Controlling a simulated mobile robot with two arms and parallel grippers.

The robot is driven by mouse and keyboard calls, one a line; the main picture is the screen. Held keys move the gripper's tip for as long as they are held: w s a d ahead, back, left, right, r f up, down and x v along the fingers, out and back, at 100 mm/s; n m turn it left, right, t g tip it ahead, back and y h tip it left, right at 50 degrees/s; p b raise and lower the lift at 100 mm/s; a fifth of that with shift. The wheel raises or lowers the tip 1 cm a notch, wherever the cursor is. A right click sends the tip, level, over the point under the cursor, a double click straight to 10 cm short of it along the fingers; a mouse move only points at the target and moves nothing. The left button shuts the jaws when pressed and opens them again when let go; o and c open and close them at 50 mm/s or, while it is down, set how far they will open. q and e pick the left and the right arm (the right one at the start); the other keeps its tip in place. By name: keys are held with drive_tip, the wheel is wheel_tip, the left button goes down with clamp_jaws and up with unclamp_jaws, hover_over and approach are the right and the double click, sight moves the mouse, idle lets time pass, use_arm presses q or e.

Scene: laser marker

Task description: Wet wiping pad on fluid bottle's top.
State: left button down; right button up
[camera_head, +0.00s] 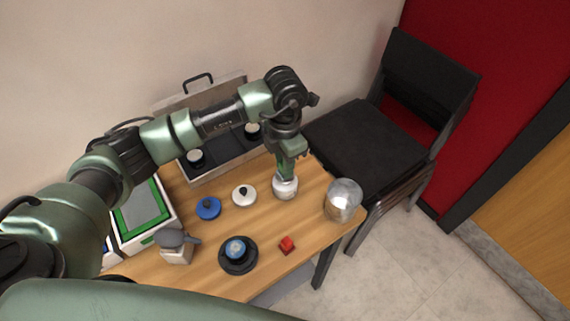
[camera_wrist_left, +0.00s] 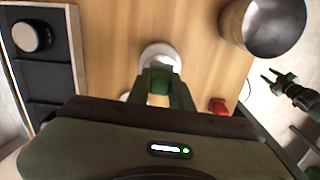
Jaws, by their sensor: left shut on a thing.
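My left gripper (camera_head: 286,178) points down over the table's far right part, shut on a small green piece (camera_wrist_left: 160,81) that shows between its fingers in the left wrist view. Directly under it is a white round-topped thing (camera_head: 286,188), probably the fluid bottle; it also shows in the left wrist view (camera_wrist_left: 158,55). The fingers cover part of it, so I cannot tell whether the held piece touches it. A blue disc (camera_head: 208,208) and a white disc (camera_head: 244,196), each with a black knob, lie to the left. My right gripper (camera_wrist_left: 274,80) shows small at the right edge, its fingers apart.
A metal cup (camera_head: 343,200) stands right of the gripper. A red block (camera_head: 287,245), a black dish with a blue-topped thing (camera_head: 237,267) and a grey-topped container (camera_head: 177,252) stand nearer. An open case (camera_head: 213,172) is behind; a black chair (camera_head: 372,143) stands beyond the table.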

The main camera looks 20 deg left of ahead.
use_arm(q)
drive_tip(key=shift+r+p, duration=1.2)
drive_tip(key=shift+r, duration=1.65)
